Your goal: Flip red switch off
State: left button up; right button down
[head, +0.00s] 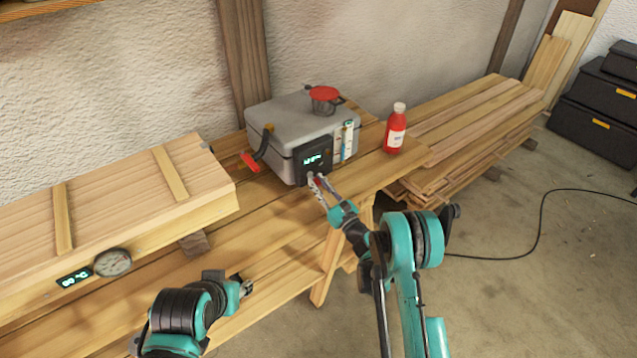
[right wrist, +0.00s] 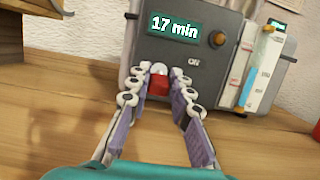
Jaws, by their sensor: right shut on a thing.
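The red switch (right wrist: 158,86) sits low on the dark control panel (right wrist: 180,58) of a grey metal box (head: 290,128). My right gripper (head: 314,180) reaches the panel from the front. In the right wrist view its fingertips (right wrist: 158,84) are closed around the red switch, one on each side, with a pale rounded tip above the red part. My left gripper (head: 246,287) is low over the bench, away from the box; its fingers are too small to read.
A red bottle (head: 396,128) stands right of the box. A red-topped pot (head: 323,98) sits on its lid and a red-handled lever (head: 252,160) is at its left. A wooden box with a gauge (head: 112,262) fills the left. Stacked boards (head: 470,120) lie right. A cable crosses the floor.

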aim_at(318, 183)
jog(key=shift+w+f+t+y, duration=0.1)
jog(key=shift+f+t+y, duration=0.45)
jog(key=shift+t, duration=0.35)
jog(key=shift+r, duration=0.1)
jog(key=c, duration=1.4)
grip_release()
jog(key=shift+o, duration=0.2)
notch_tip(318, 183, up, 10)
jog(key=shift+f, duration=0.1)
